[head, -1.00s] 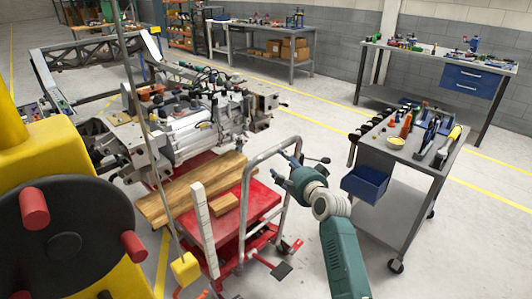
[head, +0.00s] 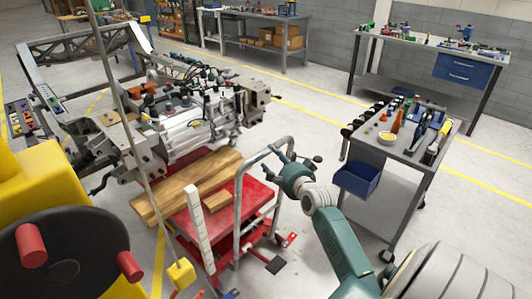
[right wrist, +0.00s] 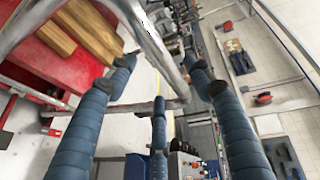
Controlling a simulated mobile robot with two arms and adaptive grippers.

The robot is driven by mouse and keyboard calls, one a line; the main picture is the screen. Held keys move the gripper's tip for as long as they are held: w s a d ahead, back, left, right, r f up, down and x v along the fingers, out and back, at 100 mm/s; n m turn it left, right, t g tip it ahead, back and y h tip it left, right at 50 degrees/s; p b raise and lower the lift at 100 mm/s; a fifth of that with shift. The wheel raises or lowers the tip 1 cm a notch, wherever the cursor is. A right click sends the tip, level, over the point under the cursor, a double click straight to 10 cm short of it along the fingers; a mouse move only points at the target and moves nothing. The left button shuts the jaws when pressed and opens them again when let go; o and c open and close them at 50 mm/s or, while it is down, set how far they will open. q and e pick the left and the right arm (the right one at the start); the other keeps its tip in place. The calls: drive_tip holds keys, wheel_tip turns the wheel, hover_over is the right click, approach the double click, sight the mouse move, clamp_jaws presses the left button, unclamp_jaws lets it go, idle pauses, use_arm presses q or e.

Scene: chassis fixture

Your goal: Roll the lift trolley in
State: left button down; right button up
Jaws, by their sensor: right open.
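The lift trolley has a red platform (head: 212,240) and a grey tubular push handle (head: 240,205). Wooden boards (head: 160,205) and a small wood block (head: 218,204) lie on it. It stands low by the silver engine assembly (head: 195,130), its far end near or under it; the overlap is partly hidden. My right gripper (head: 284,161) is at the top right of the handle. In the right wrist view its blue fingers (right wrist: 158,88) are spread, with the handle tube (right wrist: 150,38) running between them; contact cannot be told. My left gripper is not seen.
A grey tool cart (head: 405,150) with a blue bin (head: 358,180) stands right of the handle. A yellow machine with a black drum (head: 65,255) fills the lower left. A hanging cable with a yellow pendant (head: 181,273) crosses before the trolley. Open floor (head: 310,240) lies right of the trolley.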

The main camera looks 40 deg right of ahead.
sight(268, 154)
drive_tip(key=shift+x, duration=2.7)
clamp_jaws()
drive_tip(key=shift+w+a+r+b, duration=0.1)
drive_tip(key=shift+w+r+b, duration=0.2)
drive_tip(key=shift+w, duration=0.2)
drive_tip(key=shift+w+a+r+b, duration=0.1)
drive_tip(key=shift+w+r+b, duration=0.2)
drive_tip(key=shift+w, duration=0.2)
drive_tip(key=shift+w+f, duration=0.25)
drive_tip(key=shift+w, duration=0.3)
drive_tip(key=shift+w+f, duration=0.3)
drive_tip(key=shift+w, duration=0.2)
drive_tip(key=shift+c, duration=1.8)
unclamp_jaws()
drive_tip(key=o, duration=0.4)
drive_tip(key=shift+s, duration=0.1)
drive_tip(key=shift+c, duration=0.2)
drive_tip(key=shift+s+a, duration=0.1)
drive_tip(key=shift+s, duration=0.05)
